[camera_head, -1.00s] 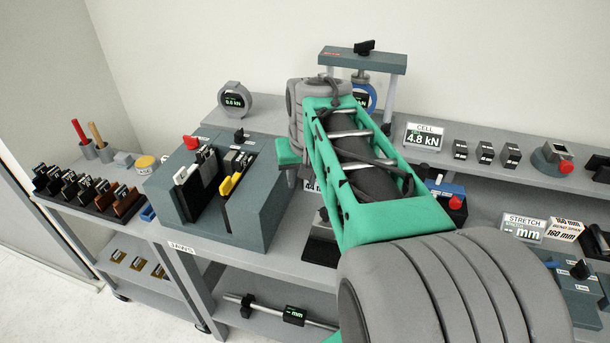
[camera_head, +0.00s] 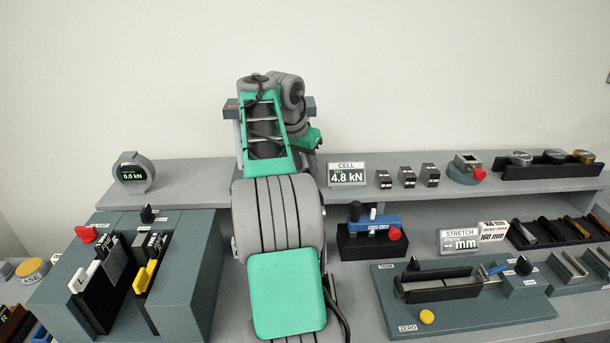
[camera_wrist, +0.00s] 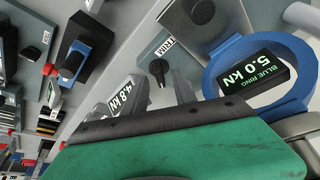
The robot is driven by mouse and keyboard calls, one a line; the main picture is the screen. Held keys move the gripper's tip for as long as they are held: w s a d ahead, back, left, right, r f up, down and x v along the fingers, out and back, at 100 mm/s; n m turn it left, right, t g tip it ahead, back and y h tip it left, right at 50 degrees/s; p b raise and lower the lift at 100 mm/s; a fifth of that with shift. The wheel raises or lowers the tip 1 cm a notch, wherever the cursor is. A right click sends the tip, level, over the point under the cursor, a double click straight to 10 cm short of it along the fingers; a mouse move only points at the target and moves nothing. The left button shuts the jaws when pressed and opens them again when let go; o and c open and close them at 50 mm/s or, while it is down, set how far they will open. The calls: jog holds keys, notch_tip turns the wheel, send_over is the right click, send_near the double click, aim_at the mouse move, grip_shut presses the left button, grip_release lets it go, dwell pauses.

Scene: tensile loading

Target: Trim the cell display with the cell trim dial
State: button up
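The cell display (camera_head: 347,175) stands on the raised shelf and reads 4.8 kN; it also shows in the wrist view (camera_wrist: 126,95). The cell trim dial (camera_wrist: 158,72) is a small black knob beside a TRIM label (camera_wrist: 164,46) in the wrist view; my arm hides it in the head view. A blue ring gauge (camera_wrist: 262,72) near it reads 5.0 kN. My gripper (camera_wrist: 164,92) seems open, its grey fingers apart and pointing toward the dial. The fingers look short of the knob, but contact is unclear. My arm hides them in the head view.
A frame with a crossbar (camera_head: 231,108) stands behind my arm. A round gauge (camera_head: 132,173) is on the shelf at left. Small dark blocks (camera_head: 407,177) stand right of the display. The jaws block (camera_head: 190,265) and a stretch fixture (camera_head: 460,310) flank my arm below.

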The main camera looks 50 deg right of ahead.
jog(key=shift+d+f, duration=0.25)
jog(key=shift+f, duration=0.4)
jog(key=shift+c, duration=0.4)
grip_shut()
